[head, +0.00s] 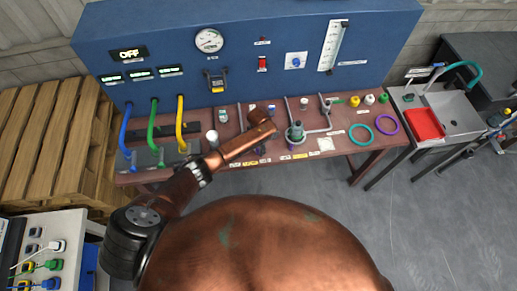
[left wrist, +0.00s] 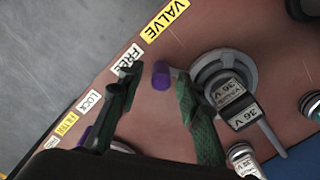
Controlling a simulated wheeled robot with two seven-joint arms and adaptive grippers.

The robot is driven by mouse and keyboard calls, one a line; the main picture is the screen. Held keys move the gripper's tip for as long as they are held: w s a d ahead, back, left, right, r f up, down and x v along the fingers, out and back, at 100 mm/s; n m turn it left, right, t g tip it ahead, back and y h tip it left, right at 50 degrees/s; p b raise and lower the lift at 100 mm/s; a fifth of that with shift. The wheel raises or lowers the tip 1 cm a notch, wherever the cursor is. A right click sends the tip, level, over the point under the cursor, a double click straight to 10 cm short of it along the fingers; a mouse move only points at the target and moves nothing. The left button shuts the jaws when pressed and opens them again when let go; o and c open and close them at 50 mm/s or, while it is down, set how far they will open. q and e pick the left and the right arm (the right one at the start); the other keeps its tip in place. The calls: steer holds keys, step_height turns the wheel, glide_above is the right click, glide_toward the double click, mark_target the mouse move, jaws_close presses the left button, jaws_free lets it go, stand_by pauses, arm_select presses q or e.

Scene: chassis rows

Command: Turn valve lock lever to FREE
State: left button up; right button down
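In the left wrist view, a lever with a purple tip (left wrist: 160,75) reaches out from beside a round grey fitting (left wrist: 211,66). The purple tip is close to the white FREE label (left wrist: 126,58); the white LOCK label (left wrist: 89,103) is further to the lower left. My left gripper (left wrist: 157,77) is open, with a dark finger on the left and a green finger on the right of the purple tip. Whether either finger touches it, I cannot tell. In the head view my left arm (head: 240,144) reaches over the bench and hides its gripper. My right gripper is not in view.
A block marked 36 V (left wrist: 235,98) stands close to my right finger. A yellow VALVE label (left wrist: 165,18) lies near the bench edge.

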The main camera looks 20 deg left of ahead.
mark_target(258, 148)
arm_select(q)
step_height(258, 148, up, 12)
stand_by(0.6)
